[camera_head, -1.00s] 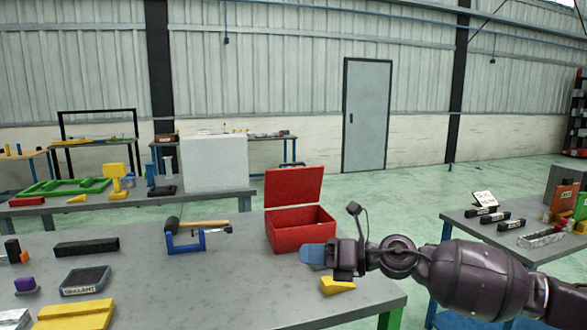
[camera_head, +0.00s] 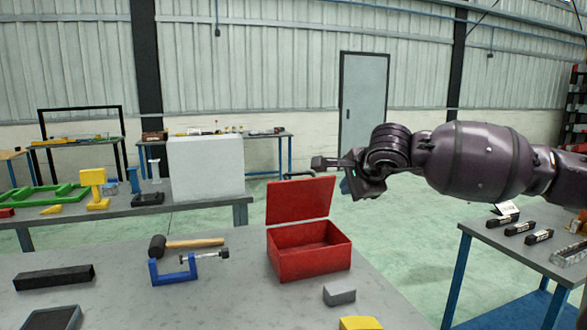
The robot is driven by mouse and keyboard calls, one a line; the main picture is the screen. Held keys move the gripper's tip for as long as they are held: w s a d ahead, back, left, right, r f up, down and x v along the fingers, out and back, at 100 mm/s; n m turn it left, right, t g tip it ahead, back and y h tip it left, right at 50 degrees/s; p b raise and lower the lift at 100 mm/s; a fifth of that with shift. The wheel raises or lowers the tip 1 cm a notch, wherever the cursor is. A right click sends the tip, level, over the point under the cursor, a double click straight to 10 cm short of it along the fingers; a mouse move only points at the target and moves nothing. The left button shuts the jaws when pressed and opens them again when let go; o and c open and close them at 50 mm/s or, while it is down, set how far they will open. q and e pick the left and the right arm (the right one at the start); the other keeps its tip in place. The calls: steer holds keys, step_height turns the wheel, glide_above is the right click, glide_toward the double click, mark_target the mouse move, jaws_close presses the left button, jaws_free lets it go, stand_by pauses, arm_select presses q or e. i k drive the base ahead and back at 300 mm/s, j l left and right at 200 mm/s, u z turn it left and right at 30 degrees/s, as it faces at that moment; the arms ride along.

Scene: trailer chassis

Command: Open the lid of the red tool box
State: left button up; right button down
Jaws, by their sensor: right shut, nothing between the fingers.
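The red tool box (camera_head: 311,261) stands on the near grey table. Its lid (camera_head: 301,201) is raised upright at the back, and the inside of the box shows and looks empty. A dark handle shows at the lid's top edge. My right gripper (camera_head: 330,164) is above and a little right of the lid's top edge, coming in from the right. It is shut with nothing in it, and it looks apart from the lid, though the gap in depth is hard to judge. My left gripper is not in view.
A blue clamp (camera_head: 174,271) and a hammer (camera_head: 190,243) lie left of the box. A small grey block (camera_head: 339,294) and a yellow piece (camera_head: 360,323) lie in front of it. A side table (camera_head: 510,250) with dark bars stands at the right.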

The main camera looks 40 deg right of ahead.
mark_target(287, 201)
steer(key=i+l, duration=0.2)
steer(key=i, duration=0.2)
steer(key=i+l, duration=0.2)
steer(key=i, duration=0.2)
